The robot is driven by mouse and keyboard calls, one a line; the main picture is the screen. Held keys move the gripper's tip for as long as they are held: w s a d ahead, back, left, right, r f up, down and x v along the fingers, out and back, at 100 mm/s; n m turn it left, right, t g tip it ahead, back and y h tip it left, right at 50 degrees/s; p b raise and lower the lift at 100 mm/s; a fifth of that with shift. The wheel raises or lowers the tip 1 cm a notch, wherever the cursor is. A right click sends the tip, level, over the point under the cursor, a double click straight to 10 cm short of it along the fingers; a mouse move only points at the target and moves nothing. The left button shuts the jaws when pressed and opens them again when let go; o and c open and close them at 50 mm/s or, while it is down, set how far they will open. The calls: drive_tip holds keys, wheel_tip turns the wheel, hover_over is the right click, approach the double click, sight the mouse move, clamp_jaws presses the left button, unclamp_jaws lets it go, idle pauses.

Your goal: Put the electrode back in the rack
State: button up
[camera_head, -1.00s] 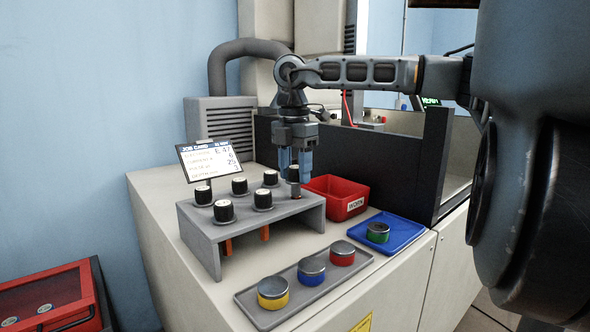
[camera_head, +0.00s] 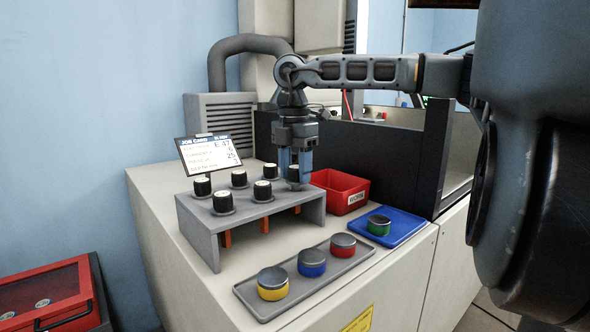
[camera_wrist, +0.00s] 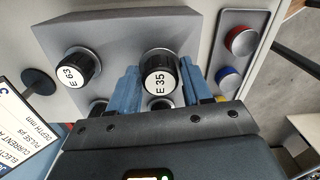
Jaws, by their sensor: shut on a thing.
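My gripper (camera_head: 294,178) is shut on the electrode (camera_head: 293,173), which has a black body and a white cap. In the wrist view this electrode (camera_wrist: 159,83) reads E 35 and stands between the blue fingers. It is at the right end of the front row of the grey rack (camera_head: 205,228). An orange shank shows under the rack below it, so it stands in a hole there. Whether it is fully seated is hard to tell. A neighbouring electrode (camera_wrist: 77,72) reads E 63. Several other black electrodes stand upright in the rack, such as one (camera_head: 223,201) at front left.
A job card (camera_head: 208,153) showing E 47 stands behind the rack. A red bin (camera_head: 345,200) is close at its right. A blue tray (camera_head: 405,228) holds a green-banded pot (camera_head: 379,225). A grey tray (camera_head: 330,279) with yellow, blue and red pots lies in front.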

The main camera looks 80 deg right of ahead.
drive_tip(key=shift+f+b, duration=0.85)
drive_tip(key=shift+f, duration=0.05)
drive_tip(key=o, duration=1.3)
drive_tip(key=shift+o, duration=0.5)
drive_tip(key=o, duration=0.3)
drive_tip(key=shift+r, duration=0.1)
drive_tip(key=shift+r+p, duration=1.25)
drive_tip(key=shift+r, duration=1.7)
